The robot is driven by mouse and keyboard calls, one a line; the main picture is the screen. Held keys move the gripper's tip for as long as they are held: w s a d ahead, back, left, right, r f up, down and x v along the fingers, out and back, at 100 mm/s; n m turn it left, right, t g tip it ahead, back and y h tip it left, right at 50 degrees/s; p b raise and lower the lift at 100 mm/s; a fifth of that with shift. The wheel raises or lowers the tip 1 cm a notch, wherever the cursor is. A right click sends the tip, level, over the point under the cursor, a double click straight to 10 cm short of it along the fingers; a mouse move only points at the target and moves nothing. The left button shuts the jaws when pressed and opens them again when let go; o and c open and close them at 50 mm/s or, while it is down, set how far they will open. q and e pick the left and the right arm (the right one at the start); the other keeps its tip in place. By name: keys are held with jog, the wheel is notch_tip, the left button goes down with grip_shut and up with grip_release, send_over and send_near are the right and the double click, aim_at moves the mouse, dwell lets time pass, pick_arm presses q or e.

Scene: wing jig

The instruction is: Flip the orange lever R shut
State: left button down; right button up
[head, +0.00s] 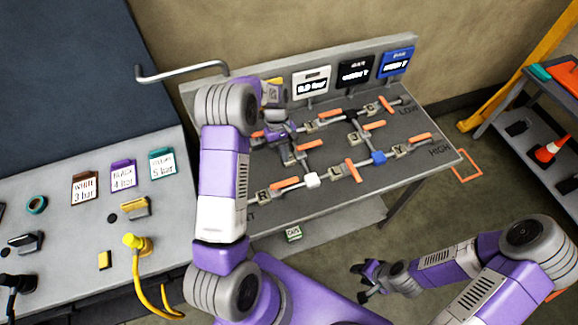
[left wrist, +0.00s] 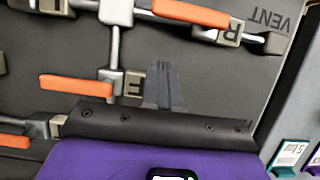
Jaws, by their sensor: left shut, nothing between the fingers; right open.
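The orange lever R (head: 285,183) lies along its pipe at the lower left of the sloped panel in the head view, left of a white block. In the left wrist view, lever R (left wrist: 190,13) is at the top edge, with its tag R (left wrist: 230,34) beside it, and lies roughly parallel to the pipe. My left gripper (head: 288,140) is over the panel, shut and empty, above and apart from lever R. Its fingers (left wrist: 164,88) show close to tag E in the left wrist view. My right gripper (head: 368,281) is open and empty, low and off the panel.
Orange lever E (left wrist: 77,85) lies beside my left fingers. Several other orange levers (head: 352,170) and pipes crowd the panel (head: 410,175). A side bench (head: 70,240) stands left, a shelf cart (head: 540,135) right.

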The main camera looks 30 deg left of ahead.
aim_at(285, 185)
pick_arm(q)
jog(key=shift+s+d+f+p, duration=0.2)
jog(key=shift+s+d+f, duration=0.1)
jog(key=shift+s+d, duration=0.3)
jog(key=shift+s+d+f+p, duration=0.2)
jog(key=shift+s+d+f, duration=0.1)
jog(key=shift+s+d, duration=0.6)
jog(key=shift+d, duration=0.2)
